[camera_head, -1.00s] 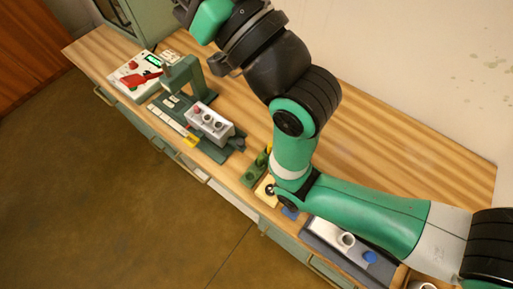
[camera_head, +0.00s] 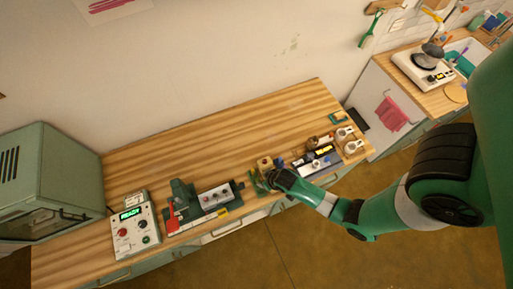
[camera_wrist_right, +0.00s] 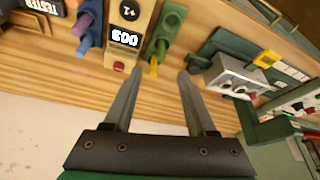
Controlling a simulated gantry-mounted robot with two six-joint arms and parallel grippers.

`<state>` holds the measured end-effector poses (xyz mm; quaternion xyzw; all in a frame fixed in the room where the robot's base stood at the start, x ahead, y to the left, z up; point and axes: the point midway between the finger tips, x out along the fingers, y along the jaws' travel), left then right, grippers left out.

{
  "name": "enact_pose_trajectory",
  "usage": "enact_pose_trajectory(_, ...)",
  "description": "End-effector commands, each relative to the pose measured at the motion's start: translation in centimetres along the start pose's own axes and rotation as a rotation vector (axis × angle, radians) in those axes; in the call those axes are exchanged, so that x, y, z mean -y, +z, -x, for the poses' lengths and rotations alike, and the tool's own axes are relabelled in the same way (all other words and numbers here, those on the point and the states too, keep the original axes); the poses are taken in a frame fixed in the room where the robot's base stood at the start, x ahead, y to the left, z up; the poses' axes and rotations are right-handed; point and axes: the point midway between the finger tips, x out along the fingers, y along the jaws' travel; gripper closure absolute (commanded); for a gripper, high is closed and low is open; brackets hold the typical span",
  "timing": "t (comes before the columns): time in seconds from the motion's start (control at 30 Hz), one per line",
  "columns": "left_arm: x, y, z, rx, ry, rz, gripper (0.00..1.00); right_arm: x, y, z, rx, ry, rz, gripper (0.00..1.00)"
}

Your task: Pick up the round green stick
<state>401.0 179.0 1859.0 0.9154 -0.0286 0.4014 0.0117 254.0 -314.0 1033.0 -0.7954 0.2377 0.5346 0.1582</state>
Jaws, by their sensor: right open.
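In the right wrist view a green holder (camera_wrist_right: 174,17) stands near the top middle. A round green stick (camera_wrist_right: 163,45) shows at it, with a yellow stick (camera_wrist_right: 154,66) just below. My right gripper (camera_wrist_right: 160,73) is open and empty; its two fingers point toward these sticks, one on either side in the picture. Whether they touch anything I cannot tell. In the head view my right gripper (camera_head: 268,180) is small and dark at the table's front edge, by the green holder (camera_head: 257,186), whose sticks it partly hides. My left gripper is not in view.
Left of the holder in the wrist view are a tan box with a display (camera_wrist_right: 125,38) and a blue holder (camera_wrist_right: 92,22) with coloured sticks. A green press (camera_head: 184,196) and a control box reading READY (camera_head: 135,232) stand farther left in the head view. The wooden table's back (camera_head: 240,125) is clear.

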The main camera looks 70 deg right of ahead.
Motion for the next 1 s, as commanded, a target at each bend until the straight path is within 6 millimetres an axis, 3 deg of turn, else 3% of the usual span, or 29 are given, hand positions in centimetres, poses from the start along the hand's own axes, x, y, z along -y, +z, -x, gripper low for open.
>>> enact_pose_trajectory(0.17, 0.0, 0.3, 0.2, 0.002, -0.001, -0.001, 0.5, -0.1, -0.1, -0.3, -0.003, 0.0, -0.003, 0.43)
enact_pose_trajectory(0.5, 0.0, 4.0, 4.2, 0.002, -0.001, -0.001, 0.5, 0.0, -0.1, -6.1, -0.005, 0.0, -0.003, 0.43)
enact_pose_trajectory(0.77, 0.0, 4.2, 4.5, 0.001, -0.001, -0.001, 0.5, 0.0, -0.4, -6.9, -0.004, 0.0, -0.002, 0.43)
enact_pose_trajectory(1.0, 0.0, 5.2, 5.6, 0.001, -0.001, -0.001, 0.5, 0.1, -0.6, -10.7, -0.003, 0.0, -0.002, 0.43)
